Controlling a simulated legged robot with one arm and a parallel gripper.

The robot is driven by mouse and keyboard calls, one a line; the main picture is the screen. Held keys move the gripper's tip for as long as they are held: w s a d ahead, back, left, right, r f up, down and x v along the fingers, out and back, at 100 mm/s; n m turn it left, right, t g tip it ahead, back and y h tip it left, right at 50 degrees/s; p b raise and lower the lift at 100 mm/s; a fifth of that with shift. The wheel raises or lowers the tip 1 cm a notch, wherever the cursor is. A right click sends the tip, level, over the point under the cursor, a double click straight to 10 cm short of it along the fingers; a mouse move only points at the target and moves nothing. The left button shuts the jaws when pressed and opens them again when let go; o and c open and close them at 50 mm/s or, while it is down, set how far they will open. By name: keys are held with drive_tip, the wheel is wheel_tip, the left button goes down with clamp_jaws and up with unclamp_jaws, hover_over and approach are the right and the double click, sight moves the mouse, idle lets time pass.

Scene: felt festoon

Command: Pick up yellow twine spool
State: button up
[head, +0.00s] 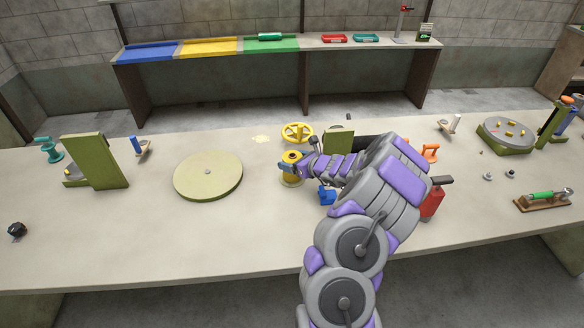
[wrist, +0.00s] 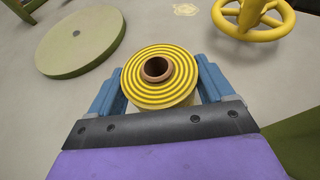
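The yellow twine spool (head: 291,157) stands upright on the table near its middle. In the wrist view the spool (wrist: 162,88) shows yellow rings around a brown hollow core. My gripper (wrist: 160,92) has one blue finger on each side of the spool, close against its sides. Whether the fingers press on it is hard to see, since the spool's rim hides the inner faces. In the head view my gripper (head: 298,166) reaches the spool from the right. The spool's lower part is partly hidden.
A yellow handwheel (head: 297,132) stands just behind the spool, also in the wrist view (wrist: 253,16). A round pale disc (head: 208,177) lies to the left. A blue object (head: 327,195) sits close on the right. The front left of the table is mostly clear.

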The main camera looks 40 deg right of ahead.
drive_tip(key=shift+d+f, duration=0.15)
drive_tip(key=shift+d, duration=0.2)
drive_tip(key=c, duration=0.4)
drive_tip(key=shift+a, duration=0.25)
drive_tip(key=c, duration=0.4)
drive_tip(key=shift+o, duration=0.2)
